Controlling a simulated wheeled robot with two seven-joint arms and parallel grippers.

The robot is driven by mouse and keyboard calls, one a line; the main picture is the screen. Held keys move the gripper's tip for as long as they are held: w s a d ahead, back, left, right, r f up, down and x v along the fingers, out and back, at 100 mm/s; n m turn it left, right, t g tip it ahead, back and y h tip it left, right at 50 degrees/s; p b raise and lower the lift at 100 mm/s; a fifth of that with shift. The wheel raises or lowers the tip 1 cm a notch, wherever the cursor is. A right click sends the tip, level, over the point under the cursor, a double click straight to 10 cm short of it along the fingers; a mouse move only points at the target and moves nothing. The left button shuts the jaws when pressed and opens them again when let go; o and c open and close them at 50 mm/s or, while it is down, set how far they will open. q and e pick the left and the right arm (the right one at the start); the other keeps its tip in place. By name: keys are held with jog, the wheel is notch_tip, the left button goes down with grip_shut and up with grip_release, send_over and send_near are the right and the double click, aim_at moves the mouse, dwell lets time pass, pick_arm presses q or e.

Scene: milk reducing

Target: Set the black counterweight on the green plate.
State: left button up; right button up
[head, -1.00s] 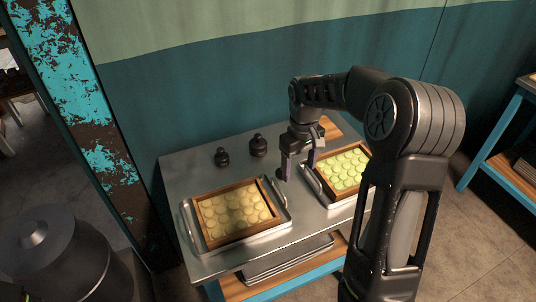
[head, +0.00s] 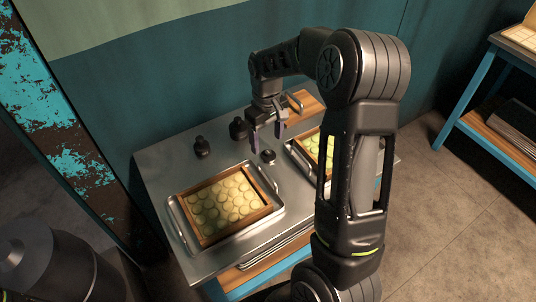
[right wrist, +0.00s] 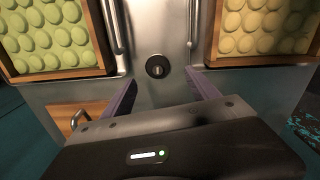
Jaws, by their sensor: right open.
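A small black counterweight (head: 268,156) stands on the metal table between the two trays. It also shows in the right wrist view (right wrist: 158,66), seen from above between and just beyond my fingertips. Two more black weights, one (head: 202,147) at the left and one (head: 238,129) at the back, stand behind the trays. A wooden frame of green discs (head: 312,146) sits in the right tray, partly hidden by my right arm; I see no separate green plate. My right gripper (head: 266,144) is open and empty near the middle counterweight. My left gripper is out of view.
A wooden frame of pale yellow discs (head: 226,199) sits in a handled metal tray (head: 270,212) at the left front. A wooden board (head: 306,105) lies at the table's back right.

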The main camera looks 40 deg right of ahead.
aim_at(268, 152)
jog(key=shift+d+f+p, duration=0.2)
jog(key=shift+f+p, duration=0.5)
jog(key=shift+f, duration=1.95)
grip_shut()
